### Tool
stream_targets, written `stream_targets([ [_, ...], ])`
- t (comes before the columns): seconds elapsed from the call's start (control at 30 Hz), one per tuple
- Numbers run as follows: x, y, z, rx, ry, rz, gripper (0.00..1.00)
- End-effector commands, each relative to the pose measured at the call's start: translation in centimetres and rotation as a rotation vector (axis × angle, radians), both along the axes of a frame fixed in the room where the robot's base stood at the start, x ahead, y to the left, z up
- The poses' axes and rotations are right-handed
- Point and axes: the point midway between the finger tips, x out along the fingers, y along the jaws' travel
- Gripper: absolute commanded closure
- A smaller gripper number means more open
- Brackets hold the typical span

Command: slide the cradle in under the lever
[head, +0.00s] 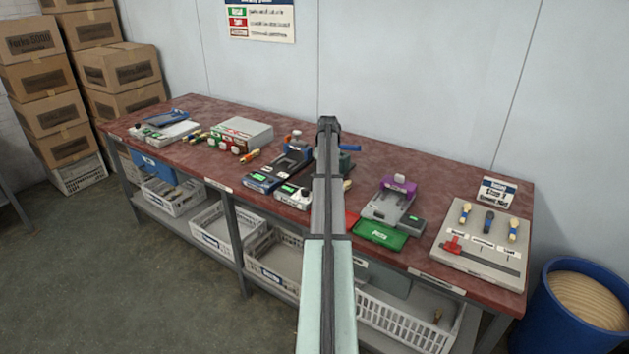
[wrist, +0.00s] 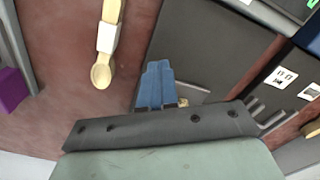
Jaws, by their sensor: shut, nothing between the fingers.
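My gripper is shut and empty in the wrist view; its blue fingers (wrist: 158,75) lie together over or beside a dark grey slab (wrist: 215,45). I cannot tell whether they touch it. In the head view my arm hides the gripper and much of the middle of the bench. A blue-and-black device (head: 290,158) with a pale knob stands just left of the arm; it may be the press. I cannot tell its lever or cradle apart. A wooden spoon (wrist: 103,60) with a white band lies left of the fingers in the wrist view.
On the red bench (head: 380,160), a grey device with a purple top (head: 399,183) and a green tray (head: 380,234) stand right of my arm. A sloped board (head: 482,250) is farther right. A scale (head: 294,194) stands close left. Bare bench separates several of these.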

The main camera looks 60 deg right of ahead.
Motion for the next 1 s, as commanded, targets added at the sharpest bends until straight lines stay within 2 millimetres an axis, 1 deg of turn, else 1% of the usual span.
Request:
stream_targets([
  [0.63,0.0,-2.2,0.0,0.000,0.000,-0.001,1.00],
  [1.0,0.0,-1.3,0.0,0.000,0.000,0.000,1.00],
])
